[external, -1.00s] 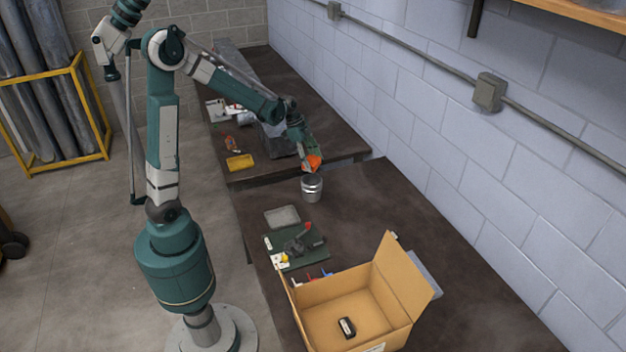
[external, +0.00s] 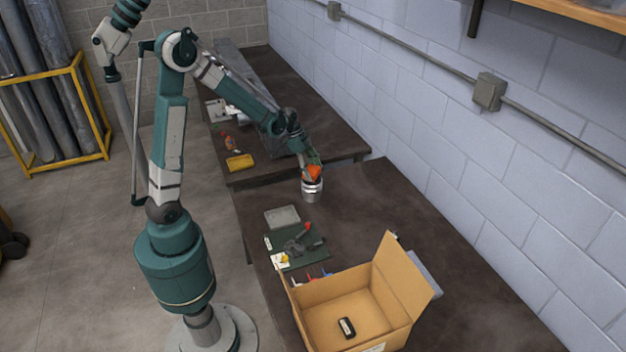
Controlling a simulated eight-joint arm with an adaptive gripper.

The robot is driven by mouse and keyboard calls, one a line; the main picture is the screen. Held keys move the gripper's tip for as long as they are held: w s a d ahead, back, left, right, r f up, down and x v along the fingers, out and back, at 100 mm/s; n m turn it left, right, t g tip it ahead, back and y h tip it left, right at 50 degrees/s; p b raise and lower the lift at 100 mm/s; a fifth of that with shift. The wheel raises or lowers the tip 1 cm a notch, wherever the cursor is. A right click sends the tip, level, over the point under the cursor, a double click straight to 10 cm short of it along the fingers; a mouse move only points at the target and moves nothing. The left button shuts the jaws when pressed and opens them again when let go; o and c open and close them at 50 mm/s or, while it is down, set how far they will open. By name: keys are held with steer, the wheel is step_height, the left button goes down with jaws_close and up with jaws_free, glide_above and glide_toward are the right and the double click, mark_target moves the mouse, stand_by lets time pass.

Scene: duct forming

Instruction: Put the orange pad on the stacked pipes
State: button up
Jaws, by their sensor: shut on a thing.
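The stacked pipes (external: 312,194) stand upright as a short silver cylinder on the near dark table. The orange pad (external: 313,173) is in my gripper (external: 313,171), directly over the top of the pipes. The pad partly covers the pipes' top rim. I cannot tell whether the pad touches the pipes. My gripper is shut on the pad, and its fingertips are small and partly hidden.
An open cardboard box (external: 382,290) with a dark object inside stands at the table's front. A grey tray (external: 282,217) and a green mat (external: 296,247) with tools lie left of centre. A yellow item (external: 240,162) lies on the far table. The wall runs along the right.

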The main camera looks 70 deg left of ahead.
steer(key=shift+f, duration=0.75)
steer(key=shift+f, duration=0.2)
steer(key=o, duration=0.9)
steer(key=shift+r, duration=0.1)
steer(key=shift+o, duration=0.2)
steer(key=shift+r, duration=0.1)
steer(key=v, duration=1.2)
steer(key=shift+p, duration=0.35)
steer(key=shift+d, duration=0.1)
